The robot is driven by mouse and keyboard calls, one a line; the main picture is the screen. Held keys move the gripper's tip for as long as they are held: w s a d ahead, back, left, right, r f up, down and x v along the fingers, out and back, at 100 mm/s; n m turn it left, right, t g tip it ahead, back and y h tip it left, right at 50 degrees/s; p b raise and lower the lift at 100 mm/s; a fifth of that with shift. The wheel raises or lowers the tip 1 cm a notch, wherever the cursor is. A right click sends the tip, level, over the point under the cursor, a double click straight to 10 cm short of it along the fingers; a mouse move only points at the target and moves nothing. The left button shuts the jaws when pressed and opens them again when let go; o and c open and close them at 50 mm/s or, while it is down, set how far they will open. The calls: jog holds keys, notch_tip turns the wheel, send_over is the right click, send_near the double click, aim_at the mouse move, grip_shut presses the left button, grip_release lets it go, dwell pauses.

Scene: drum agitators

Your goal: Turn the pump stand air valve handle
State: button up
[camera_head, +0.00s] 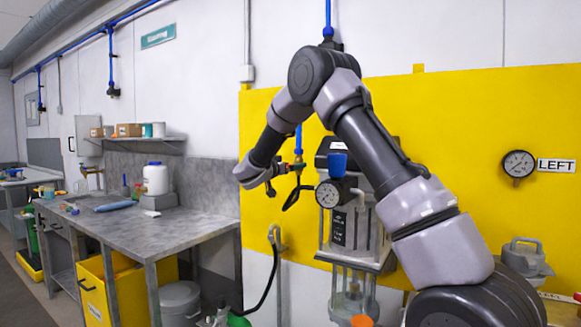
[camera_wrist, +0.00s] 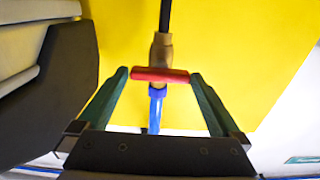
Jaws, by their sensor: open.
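The red valve handle (camera_wrist: 172,75) lies crosswise in the wrist view, in front of a brass valve body (camera_wrist: 160,48). A blue pipe (camera_wrist: 154,112) runs from the valve toward my gripper's palm, and a black hose (camera_wrist: 165,16) leaves its other side. My gripper (camera_wrist: 160,76) is open, with one green fingertip near each end of the handle. I cannot tell whether the fingertips touch it. In the head view the valve (camera_head: 299,160) hangs below a blue air line, left of the pump stand (camera_head: 338,228). My gripper is small there and close to the valve.
A yellow panel (camera_head: 262,120) covers the wall behind the valve. A pressure gauge (camera_head: 328,194) is mounted on the pump stand. A metal workbench (camera_head: 150,228) stands left, with a yellow bin (camera_head: 128,295) below. A dark bulky part (camera_wrist: 55,75) fills the wrist view's left side.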

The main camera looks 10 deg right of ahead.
jog(key=c, duration=1.1)
jog(key=shift+o, duration=0.2)
jog(key=shift+n, duration=0.3)
jog(key=shift+w+a+f+n, duration=0.1)
jog(key=shift+n, duration=2.75)
jog(key=shift+a+f+n, duration=0.1)
jog(key=shift+n, duration=2.8)
jog(key=shift+w+a+f+n, duration=0.1)
jog(key=shift+n, duration=2.75)
